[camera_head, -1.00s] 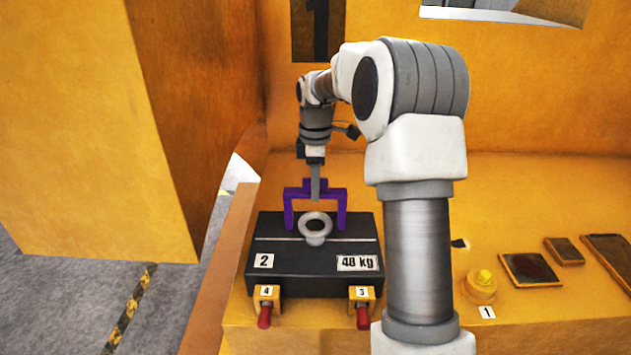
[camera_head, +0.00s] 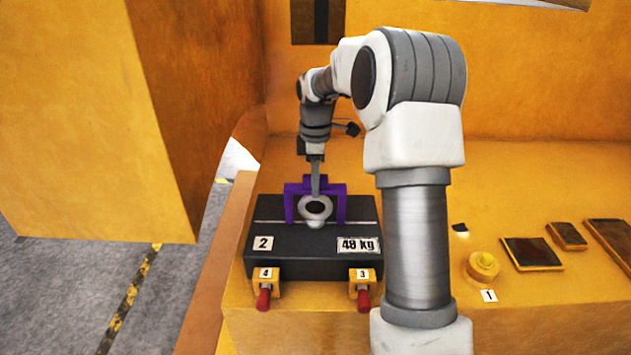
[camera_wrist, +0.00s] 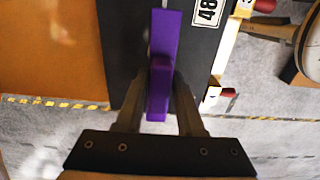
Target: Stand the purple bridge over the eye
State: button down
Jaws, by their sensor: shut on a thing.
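The purple bridge (camera_head: 338,190) is upright, its two legs pointing down at the black casting (camera_head: 310,258). My gripper (camera_head: 315,186) is shut on the bridge's top; the wrist view also shows the purple bridge (camera_wrist: 163,65) between my fingers (camera_wrist: 158,95). The light grey eye (camera_head: 304,207) stands on top of the casting, and in the head view it lies between the bridge's legs, in front of the bar. I cannot tell whether the legs touch the casting. The eye is hidden in the wrist view.
Two yellow clamps with red ends, labelled 4 (camera_head: 265,283) and 3 (camera_head: 363,284), sit at the casting's front. A yellow knob (camera_head: 484,265) and several dark plates (camera_head: 532,253) lie to the right. A tall yellow block (camera_head: 95,130) stands at the left.

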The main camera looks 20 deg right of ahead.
jog(key=shift+f, duration=0.2)
jog(key=shift+c, duration=2.2)
grip_release()
jog(key=shift+f, duration=0.1)
notch_tip(320, 180, up, 18)
jog(key=shift+f, duration=0.25)
